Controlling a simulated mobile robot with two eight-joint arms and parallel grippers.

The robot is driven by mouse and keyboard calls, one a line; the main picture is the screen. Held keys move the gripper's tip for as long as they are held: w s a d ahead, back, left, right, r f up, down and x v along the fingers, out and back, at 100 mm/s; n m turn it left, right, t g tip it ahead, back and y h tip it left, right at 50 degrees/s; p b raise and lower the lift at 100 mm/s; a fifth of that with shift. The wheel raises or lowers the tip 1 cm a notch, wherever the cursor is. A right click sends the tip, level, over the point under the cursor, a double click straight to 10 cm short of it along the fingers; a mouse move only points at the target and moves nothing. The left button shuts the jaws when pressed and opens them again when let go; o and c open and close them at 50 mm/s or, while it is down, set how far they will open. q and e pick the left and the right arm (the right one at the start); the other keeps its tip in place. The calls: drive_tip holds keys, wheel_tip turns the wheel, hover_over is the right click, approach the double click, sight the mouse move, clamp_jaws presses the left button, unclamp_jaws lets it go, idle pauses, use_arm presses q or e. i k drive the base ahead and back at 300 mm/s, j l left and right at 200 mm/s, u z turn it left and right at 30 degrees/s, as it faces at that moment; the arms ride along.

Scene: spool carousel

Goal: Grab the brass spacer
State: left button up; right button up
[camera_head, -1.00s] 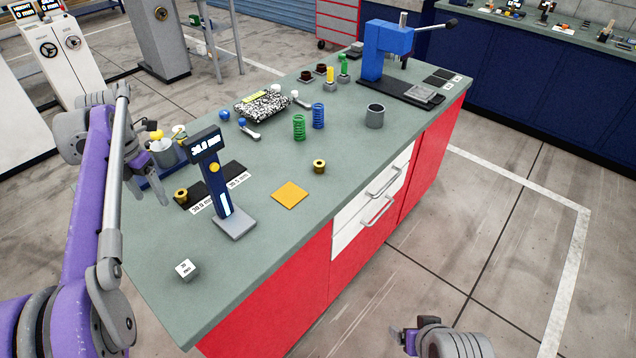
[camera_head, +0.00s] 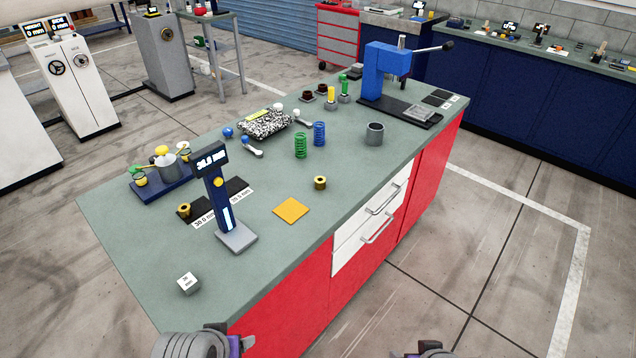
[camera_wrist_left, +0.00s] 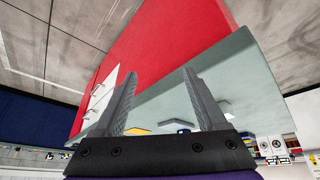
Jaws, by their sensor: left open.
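One brass spacer (camera_head: 320,183), a short ring with a dark bore, stands on the green bench top, right of the yellow square pad (camera_head: 291,210). A second brass ring (camera_head: 184,211) stands on the dark mat at left, near the "30.0 mm" label. My left gripper (camera_head: 240,344) is at the bottom edge, beside the bench's near end and well away from both rings. In the left wrist view its two fingers (camera_wrist_left: 163,98) are apart with nothing between them. Only a little of my right gripper (camera_head: 400,353) shows at the bottom, right of the bench; its jaws are unclear.
A blue gauge stand (camera_head: 217,200) rises between the two brass rings. A white marked cube (camera_head: 188,283) sits near the close corner. Green (camera_head: 300,146) and blue springs (camera_head: 319,134), a grey cup (camera_head: 375,133) and a blue press (camera_head: 386,70) stand farther back. The bench's near end is mostly clear.

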sight(320, 182)
drive_tip(key=i+l+u, duration=0.45)
drive_tip(key=l, duration=0.15)
drive_tip(key=l+u, duration=0.2)
drive_tip(key=i+l+u, duration=0.2)
drive_tip(key=l, duration=0.3)
drive_tip(key=l+u, duration=0.25)
drive_tip(key=l, duration=0.1)
